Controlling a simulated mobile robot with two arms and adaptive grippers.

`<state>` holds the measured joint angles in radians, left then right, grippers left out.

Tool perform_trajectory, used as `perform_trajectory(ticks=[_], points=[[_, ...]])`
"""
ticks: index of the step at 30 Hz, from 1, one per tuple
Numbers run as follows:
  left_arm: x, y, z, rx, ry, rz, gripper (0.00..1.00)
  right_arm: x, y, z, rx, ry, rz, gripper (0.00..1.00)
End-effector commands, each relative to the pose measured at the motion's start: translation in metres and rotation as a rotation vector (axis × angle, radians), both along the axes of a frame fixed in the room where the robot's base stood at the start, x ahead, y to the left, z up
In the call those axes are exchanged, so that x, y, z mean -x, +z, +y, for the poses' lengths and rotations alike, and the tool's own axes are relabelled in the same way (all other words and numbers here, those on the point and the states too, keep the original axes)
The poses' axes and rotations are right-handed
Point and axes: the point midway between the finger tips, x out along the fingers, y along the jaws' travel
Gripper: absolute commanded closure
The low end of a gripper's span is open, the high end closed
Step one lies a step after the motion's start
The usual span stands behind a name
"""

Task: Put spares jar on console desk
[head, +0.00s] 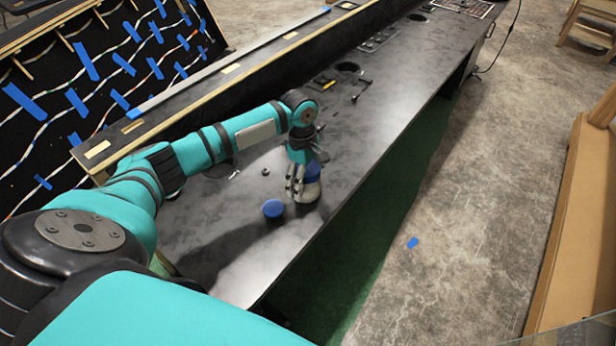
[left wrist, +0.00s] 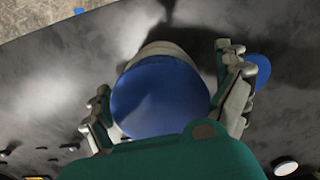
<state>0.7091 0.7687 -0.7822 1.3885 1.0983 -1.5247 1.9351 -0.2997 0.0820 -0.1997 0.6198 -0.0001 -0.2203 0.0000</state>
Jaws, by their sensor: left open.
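The spares jar (head: 313,190), pale with a blue lid, stands on the black console desk (head: 240,262) near its front edge. My left gripper (head: 298,182) reaches down over it from above. In the left wrist view the jar's blue lid (left wrist: 160,98) lies between the two spread fingers, with the pale body showing beyond. The fingers look apart from the jar, though contact on the far side is hidden. My right gripper does not show.
A second blue round object (head: 273,208) sits on the desk just left of the jar. Small dark parts and a round cutout (head: 348,67) lie farther along the desk. A wired panel (head: 110,75) stands at the back left. Open floor lies to the right.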

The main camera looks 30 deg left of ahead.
Motion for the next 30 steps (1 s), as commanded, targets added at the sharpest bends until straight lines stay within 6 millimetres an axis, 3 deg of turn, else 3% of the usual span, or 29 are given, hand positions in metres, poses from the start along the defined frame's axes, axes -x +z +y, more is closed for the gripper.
perform_trajectory(ticks=[5, 18, 24, 30], points=[[-0.001, 0.019, 0.002, 0.0, -0.001, -0.004, 0.0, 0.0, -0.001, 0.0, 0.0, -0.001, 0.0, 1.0], [-0.002, 0.105, 0.012, 0.0, 0.001, -0.003, 0.0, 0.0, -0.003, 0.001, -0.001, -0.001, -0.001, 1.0], [-0.002, 0.12, 0.014, 0.001, 0.0, -0.001, 0.0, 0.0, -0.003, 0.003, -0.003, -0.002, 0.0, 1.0], [-0.001, 0.121, 0.014, 0.001, 0.0, 0.0, 0.0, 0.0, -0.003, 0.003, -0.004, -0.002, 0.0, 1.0]])
